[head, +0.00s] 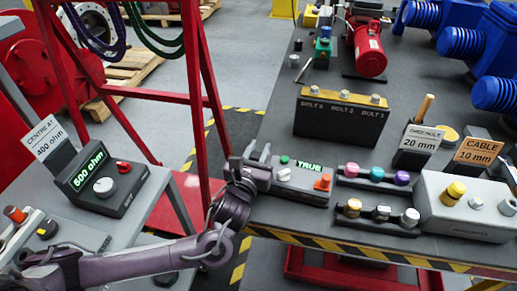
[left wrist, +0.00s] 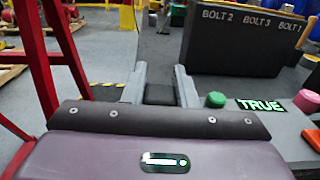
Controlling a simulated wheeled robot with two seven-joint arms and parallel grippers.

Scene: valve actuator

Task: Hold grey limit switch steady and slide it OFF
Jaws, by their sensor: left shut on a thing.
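The grey limit switch (head: 300,177) is a low light-grey box near the table's left front edge. It carries a green button (head: 284,159), a green TRUE display (head: 309,164), a grey knob (head: 284,174) and an orange knob (head: 322,182). My left gripper (head: 257,151) is at the box's left end, fingers pointing away from me, and is shut on it; the gripped part is mostly hidden. In the left wrist view the fingers (left wrist: 160,85) stand either side of a dark part, with the TRUE display (left wrist: 261,105) to their right. My right gripper is not in view.
A dark bolt box (head: 340,118) stands behind the switch. Coloured-knob strips (head: 375,176) and a grey box with a yellow knob (head: 465,208) are to the right.

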